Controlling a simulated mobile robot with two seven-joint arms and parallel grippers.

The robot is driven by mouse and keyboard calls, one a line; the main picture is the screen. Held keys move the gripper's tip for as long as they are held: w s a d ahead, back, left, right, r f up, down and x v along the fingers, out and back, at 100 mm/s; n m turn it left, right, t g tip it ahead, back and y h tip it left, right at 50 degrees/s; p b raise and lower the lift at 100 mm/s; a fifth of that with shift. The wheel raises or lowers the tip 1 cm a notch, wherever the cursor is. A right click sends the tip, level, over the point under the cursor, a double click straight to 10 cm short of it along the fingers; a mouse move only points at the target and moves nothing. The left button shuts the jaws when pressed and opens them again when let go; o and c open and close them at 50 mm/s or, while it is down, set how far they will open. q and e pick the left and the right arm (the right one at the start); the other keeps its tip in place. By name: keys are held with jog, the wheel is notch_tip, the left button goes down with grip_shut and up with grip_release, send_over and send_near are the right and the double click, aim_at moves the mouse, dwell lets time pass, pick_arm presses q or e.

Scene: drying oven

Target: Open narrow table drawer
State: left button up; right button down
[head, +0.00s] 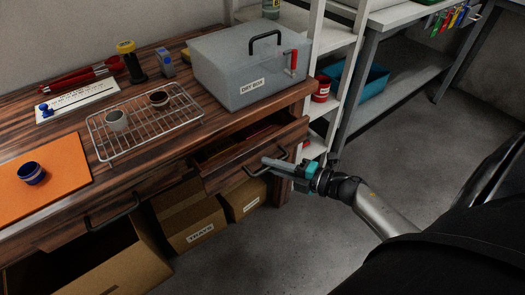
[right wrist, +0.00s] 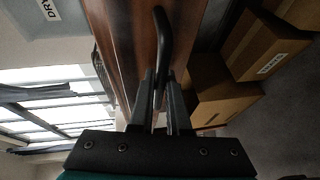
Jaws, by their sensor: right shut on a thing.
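The narrow drawer (head: 226,178) is in the right part of the wooden table's front. It stands partly pulled out, and its inside shows from above. Its dark bar handle (right wrist: 162,35) runs up between my fingers in the right wrist view. My right gripper (head: 270,163) comes in from the right and is shut on this handle; in the wrist view its two fingers (right wrist: 160,90) flank the bar. The gripper hides part of the handle in the head view. My left gripper is not in view.
A grey dry box (head: 225,75) and a wire rack (head: 145,140) with two cups stand on the table. Cardboard boxes (head: 190,222) sit below the drawers. A wider drawer's handle (head: 113,215) is at left. A white shelf (head: 338,75) stands right. Open floor lies in front.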

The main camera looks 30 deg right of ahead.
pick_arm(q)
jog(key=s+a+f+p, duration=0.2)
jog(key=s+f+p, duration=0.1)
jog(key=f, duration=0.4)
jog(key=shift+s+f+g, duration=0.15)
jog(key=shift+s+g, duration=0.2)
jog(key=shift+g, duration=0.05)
pick_arm(e)
jog(key=s+d, duration=0.1)
jog(key=s, duration=1.5)
jog(key=shift+s, duration=0.15)
jog(key=shift+d, duration=0.1)
jog(key=c, duration=0.9)
grip_release()
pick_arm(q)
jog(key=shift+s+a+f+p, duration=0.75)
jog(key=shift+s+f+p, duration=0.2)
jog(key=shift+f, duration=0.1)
pick_arm(e)
jog(key=shift+v, duration=7.65)
jog(key=shift+f, duration=0.1)
